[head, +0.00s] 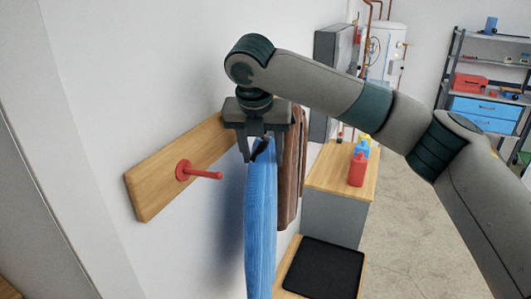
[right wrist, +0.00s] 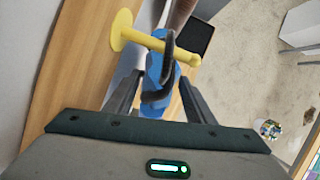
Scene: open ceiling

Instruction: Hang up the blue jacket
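The blue jacket (head: 260,220) hangs upright beside the wooden wall rack (head: 148,195); it also shows in the right wrist view (right wrist: 158,75). Its dark hanger hook (right wrist: 168,45) appears to curl over a yellow peg (right wrist: 150,41), which the gripper and jacket hide in the head view. My right gripper (head: 259,158) is just above the jacket's top. Its two fingers are spread apart on either side of the hook, also in the right wrist view (right wrist: 156,100), with visible gaps. My left gripper is not in view.
A red peg (head: 200,172) on the rack is bare. A brown garment (head: 291,170) hangs just behind the blue jacket. Beyond are a wooden-topped cabinet (head: 327,165) with bottles, a black mat (head: 324,268) and a shelf (head: 483,65). Open floor lies to the right.

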